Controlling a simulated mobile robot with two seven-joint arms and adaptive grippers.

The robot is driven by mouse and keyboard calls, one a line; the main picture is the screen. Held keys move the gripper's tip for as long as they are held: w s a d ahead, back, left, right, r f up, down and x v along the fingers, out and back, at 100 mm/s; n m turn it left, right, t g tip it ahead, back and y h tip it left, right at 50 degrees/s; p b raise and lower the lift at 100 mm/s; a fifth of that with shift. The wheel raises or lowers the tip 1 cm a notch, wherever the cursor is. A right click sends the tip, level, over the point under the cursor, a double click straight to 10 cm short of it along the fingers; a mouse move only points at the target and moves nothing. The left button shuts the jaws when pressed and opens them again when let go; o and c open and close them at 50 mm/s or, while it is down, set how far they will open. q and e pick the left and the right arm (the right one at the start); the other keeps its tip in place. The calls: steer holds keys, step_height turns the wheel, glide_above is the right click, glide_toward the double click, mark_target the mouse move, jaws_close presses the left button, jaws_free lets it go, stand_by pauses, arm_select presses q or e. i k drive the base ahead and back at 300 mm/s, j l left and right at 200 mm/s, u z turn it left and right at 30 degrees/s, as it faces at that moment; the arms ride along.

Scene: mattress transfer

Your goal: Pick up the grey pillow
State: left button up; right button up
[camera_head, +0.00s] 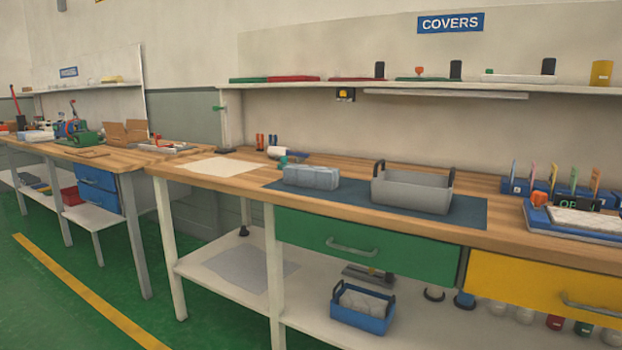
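A grey pillow-like block (311,177) with a quilted, puffy surface lies on the workbench, at the left part of a dark blue mat (467,212). A grey open bin (410,190) with two black handles stands on the same mat, to the right of the pillow and apart from it. Neither of my grippers shows in the head view.
The wooden bench (225,179) has a green drawer (365,247) and a yellow drawer (545,288) at its front. A pale sheet (221,168) lies left of the mat. A blue crate (362,309) stands on the lower shelf. Green floor is open at front left.

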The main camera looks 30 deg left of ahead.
mark_target(297, 174)
steer(key=z, duration=0.3)
steer(key=j+z, duration=0.35)
steer(key=k+j+z, duration=0.15)
steer(key=z, duration=0.15)
steer(key=k+j+z, duration=0.15)
steer(key=j+z, duration=0.2)
steer(key=k+j+z, duration=0.15)
steer(key=k+j, duration=0.15)
steer(key=j, duration=0.15)
steer(key=k+j+z, duration=0.2)
steer(key=k+j, duration=0.15)
steer(key=j, duration=0.1)
